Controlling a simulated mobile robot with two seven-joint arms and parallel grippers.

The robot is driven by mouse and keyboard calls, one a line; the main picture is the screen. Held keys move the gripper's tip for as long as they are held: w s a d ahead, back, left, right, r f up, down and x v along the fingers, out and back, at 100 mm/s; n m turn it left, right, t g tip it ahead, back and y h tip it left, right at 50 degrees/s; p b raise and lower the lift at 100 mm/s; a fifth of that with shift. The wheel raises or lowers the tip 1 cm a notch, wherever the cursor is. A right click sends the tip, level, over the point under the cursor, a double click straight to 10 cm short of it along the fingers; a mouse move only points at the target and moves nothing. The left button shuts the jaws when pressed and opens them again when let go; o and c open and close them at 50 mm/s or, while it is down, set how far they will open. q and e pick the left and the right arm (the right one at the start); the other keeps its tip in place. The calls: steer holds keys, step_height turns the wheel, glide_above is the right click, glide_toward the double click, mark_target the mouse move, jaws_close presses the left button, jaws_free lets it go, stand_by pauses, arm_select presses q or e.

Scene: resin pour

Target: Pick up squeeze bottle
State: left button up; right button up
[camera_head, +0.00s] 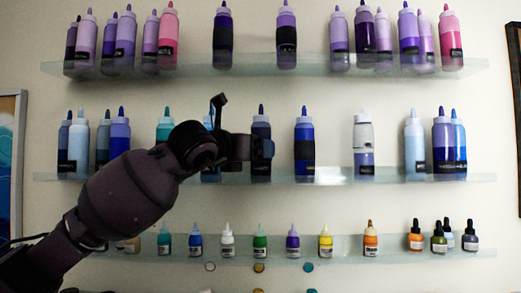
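Squeeze bottles with pointed nozzles stand upright on glass wall shelves; I cannot tell which one the task means. My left gripper (243,147) reaches from the lower left to the middle shelf (330,175). Its end overlaps the front of a dark blue bottle (261,130), whose nozzle and upper part show above it. I cannot tell whether the fingers touch this bottle or how far apart they are. The wrist and hand partly cover a blue bottle (207,122) and a teal bottle (164,126). To the right stands a blue bottle (304,135). My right gripper is out of view.
The top shelf (250,65) holds purple and pink bottles. The lower shelf (345,254) holds small coloured bottles. A half-clear bottle (363,140) stands right of centre on the middle shelf, with free gaps on both sides. Framed pictures hang at both edges.

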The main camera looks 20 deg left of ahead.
arm_select(q)
steer(key=p+x, duration=0.1)
steer(key=x, duration=0.2)
steer(key=shift+w+d, duration=0.15)
steer(key=shift+w, duration=0.2)
steer(key=shift+f, duration=0.1)
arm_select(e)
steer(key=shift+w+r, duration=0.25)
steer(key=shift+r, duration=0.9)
